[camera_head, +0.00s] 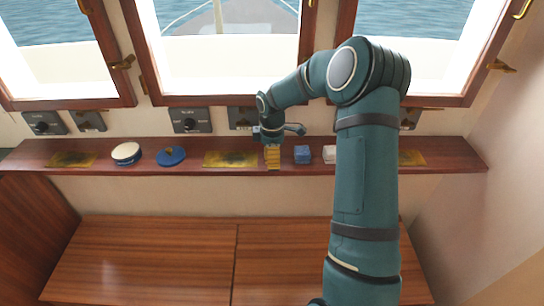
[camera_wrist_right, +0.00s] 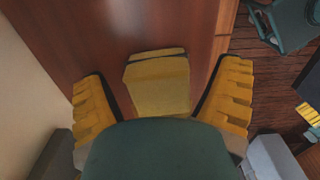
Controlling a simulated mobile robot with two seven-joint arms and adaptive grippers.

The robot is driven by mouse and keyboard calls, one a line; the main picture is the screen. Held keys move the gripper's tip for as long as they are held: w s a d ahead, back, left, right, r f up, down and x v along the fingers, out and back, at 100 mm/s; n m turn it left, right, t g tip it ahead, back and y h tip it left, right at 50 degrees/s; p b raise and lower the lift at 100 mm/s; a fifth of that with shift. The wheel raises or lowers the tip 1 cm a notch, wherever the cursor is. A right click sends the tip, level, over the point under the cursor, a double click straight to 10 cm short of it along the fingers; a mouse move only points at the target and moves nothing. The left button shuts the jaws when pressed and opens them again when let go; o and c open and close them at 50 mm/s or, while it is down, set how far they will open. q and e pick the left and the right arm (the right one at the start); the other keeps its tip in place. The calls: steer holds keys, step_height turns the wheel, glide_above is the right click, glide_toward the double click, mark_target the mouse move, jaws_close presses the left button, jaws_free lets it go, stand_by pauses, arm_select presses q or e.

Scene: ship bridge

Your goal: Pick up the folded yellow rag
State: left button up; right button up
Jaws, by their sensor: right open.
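The folded yellow rag (camera_wrist_right: 157,85) lies on the reddish-brown wooden shelf in the right wrist view. It is a small block shape with a dark far edge. My right gripper (camera_head: 272,158) is over the shelf in the head view, pointing down. Its two ridged yellow fingers are apart in the wrist view, one on each side of the rag, with visible gaps. The near end of the rag is hidden behind the gripper's palm. In the head view I cannot separate the rag from the yellow fingers. My left gripper does not show in the head view.
On the shelf (camera_head: 455,161), a blue block (camera_head: 302,154) and a pale block (camera_head: 329,154) stand right of the gripper. A stained yellow patch (camera_head: 230,159), a blue disc (camera_head: 170,157) and a round white-topped item (camera_head: 126,153) are left. Window frames and switch boxes (camera_head: 191,121) are behind.

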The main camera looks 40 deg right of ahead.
steer(key=c, duration=1.2)
step_height(320, 180, up, 10)
steer(key=shift+r+p, duration=0.1)
steer(key=shift+p, duration=0.75)
